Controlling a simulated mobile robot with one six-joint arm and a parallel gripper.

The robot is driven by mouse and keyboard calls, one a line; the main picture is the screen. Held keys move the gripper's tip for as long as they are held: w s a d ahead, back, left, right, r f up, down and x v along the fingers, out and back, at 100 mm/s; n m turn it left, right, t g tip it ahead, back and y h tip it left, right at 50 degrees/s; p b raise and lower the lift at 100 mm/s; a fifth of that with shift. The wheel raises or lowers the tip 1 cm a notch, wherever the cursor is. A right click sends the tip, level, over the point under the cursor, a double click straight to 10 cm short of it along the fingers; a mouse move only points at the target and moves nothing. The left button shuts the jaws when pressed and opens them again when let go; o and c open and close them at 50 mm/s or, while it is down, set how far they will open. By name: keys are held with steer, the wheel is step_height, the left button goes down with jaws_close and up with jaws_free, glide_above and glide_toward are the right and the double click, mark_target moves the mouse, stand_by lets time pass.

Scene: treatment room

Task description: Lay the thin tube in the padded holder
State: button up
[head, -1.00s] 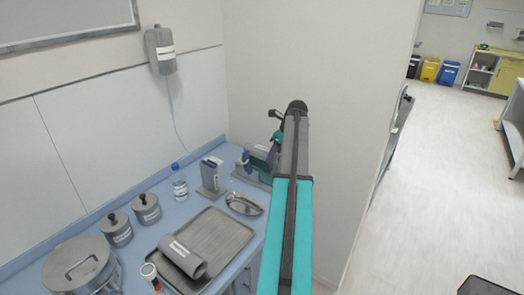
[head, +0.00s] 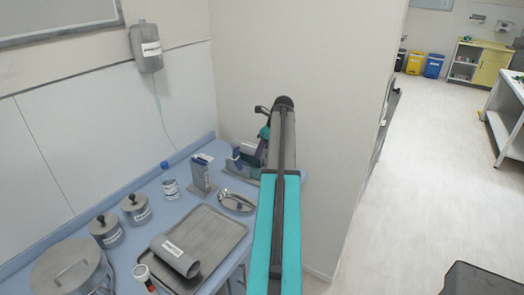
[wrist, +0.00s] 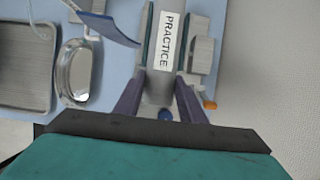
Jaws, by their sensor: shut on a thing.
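My gripper (wrist: 160,92) has purple fingers, and they are shut on a grey rounded piece (wrist: 158,90), which I take to be the thin tube; its shape is mostly hidden. A blue round spot shows just below it. Directly beyond the fingers is a grey holder with teal strips along its sides and a PRACTICE label (wrist: 167,42), which looks like the padded holder. I cannot tell whether the held piece touches it.
A steel kidney dish (head: 236,201) and a grey tray (head: 235,228) with a labelled grey roll (head: 176,257) lie nearby. A box in a stand (head: 201,176), a bottle (head: 170,182) and lidded pots (head: 135,208) stand along the blue table. A wall (head: 330,120) rises close to the right.

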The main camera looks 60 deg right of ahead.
steer(key=shift+f+b, duration=1.15)
steer(key=shift+f, duration=0.5)
steer(key=shift+f+b, duration=0.4)
steer(key=shift+f, duration=1.95)
steer(key=o, duration=1.3)
steer(key=shift+s+r, duration=0.15)
steer(key=shift+b+v, duration=1.7)
steer(key=shift+v, duration=5)
